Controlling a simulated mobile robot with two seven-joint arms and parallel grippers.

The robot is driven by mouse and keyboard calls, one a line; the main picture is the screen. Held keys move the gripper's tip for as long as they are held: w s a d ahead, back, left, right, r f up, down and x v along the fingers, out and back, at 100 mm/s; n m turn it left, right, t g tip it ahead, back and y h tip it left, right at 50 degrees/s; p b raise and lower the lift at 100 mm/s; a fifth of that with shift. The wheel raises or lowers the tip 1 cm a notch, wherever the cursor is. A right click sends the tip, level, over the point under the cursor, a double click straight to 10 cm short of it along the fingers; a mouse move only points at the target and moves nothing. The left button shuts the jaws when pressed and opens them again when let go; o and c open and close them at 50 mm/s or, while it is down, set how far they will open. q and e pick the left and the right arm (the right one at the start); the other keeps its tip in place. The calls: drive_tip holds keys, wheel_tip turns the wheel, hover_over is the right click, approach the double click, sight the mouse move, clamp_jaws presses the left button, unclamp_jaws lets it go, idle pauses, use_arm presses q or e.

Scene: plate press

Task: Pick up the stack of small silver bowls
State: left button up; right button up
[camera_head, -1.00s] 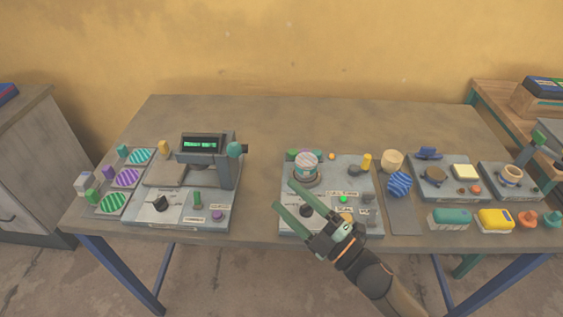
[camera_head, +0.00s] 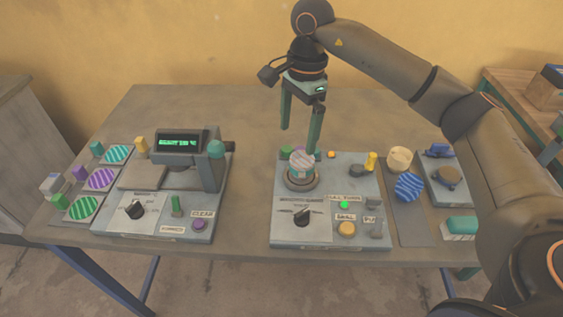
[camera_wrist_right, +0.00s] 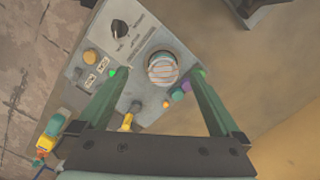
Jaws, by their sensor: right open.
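A small round silvery stack (camera_head: 302,162) with a striped top sits on a round base at the back of the right grey control panel (camera_head: 290,238). Its separate pieces are too small to tell apart. It also shows in the right wrist view (camera_wrist_right: 162,68), between the fingers. My right gripper (camera_head: 298,143) points down, open and empty, just above the stack, with its two green fingers apart. I cannot tell whether a fingertip touches it. My left gripper is not in view.
Small blocks (camera_wrist_right: 180,93) and a yellow peg (camera_head: 370,161) stand close to the stack. A press machine (camera_head: 205,160) with a green display stands to the left. Striped square pads (camera_head: 80,207) lie at the far left. The table behind the panels is clear.

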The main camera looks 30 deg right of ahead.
drive_tip(key=d, duration=0.2)
drive_tip(key=h, duration=0.1)
hover_over(302, 159)
drive_tip(key=f, duration=0.5)
drive_tip(key=shift+s, duration=0.25)
drive_tip(key=shift+w+f, duration=0.15)
drive_tip(key=shift+f, duration=1.4)
drive_tip(key=shift+w+f, duration=0.1)
drive_tip(key=shift+f, duration=1.45)
drive_tip(key=c, duration=1.5)
drive_tip(key=shift+o, duration=0.2)
drive_tip(key=shift+r, duration=0.1)
